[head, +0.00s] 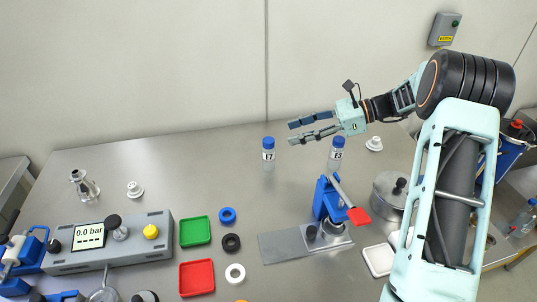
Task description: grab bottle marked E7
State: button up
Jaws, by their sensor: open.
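A clear bottle with a blue cap (268,154) stands upright on the steel table. Its white label seems to read E7, though the first letter is small. A second blue-capped bottle (337,152) stands to its right, its label ending in what looks like a 3. My gripper (291,133) is open and empty, its fingers pointing left. In the picture its fingertips lie a little up and right of the left bottle's cap, apart from it. The gripper's palm is just above the right bottle. I cannot tell the exact depth between gripper and bottles.
A blue clamp device with a red handle (357,216) stands on a grey plate in front of the bottles. Green (195,231) and red (197,278) trays, coloured rings and a gauge box reading 0.0 bar (110,243) lie left. A grey lidded pot (390,200) stands right.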

aim_at(267, 140)
jog(key=p+x, duration=0.1)
jog(key=x, duration=0.8)
jog(key=shift+f, duration=0.2)
jog(key=c, duration=1.1)
jog(key=shift+r, duration=0.15)
